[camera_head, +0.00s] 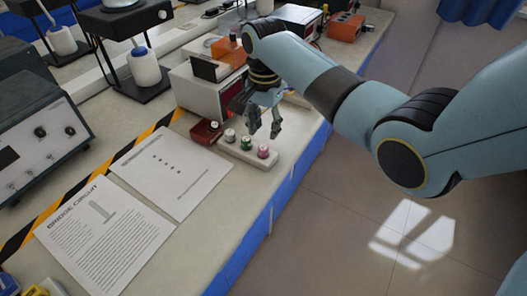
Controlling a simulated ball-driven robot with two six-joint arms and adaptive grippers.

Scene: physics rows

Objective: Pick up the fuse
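My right gripper (264,131) hangs fingers-down over the bench, just above and behind a white block (263,164). Its two dark fingers are apart, and I see nothing between them. The block carries a white-topped post (230,136), a green post (246,143) and a pink-red post (263,152). A small dark red tray (206,133) sits left of the block, with a small pale-and-dark piece (214,125) at it. I cannot tell for sure which small piece is the fuse. My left gripper is out of view.
Two printed sheets (172,168) (103,240) lie left of the block. A white-and-red instrument box (207,92) stands behind the gripper. A grey instrument (38,137) stands at the left. The bench's blue front edge (262,222) runs close by the block; floor lies beyond.

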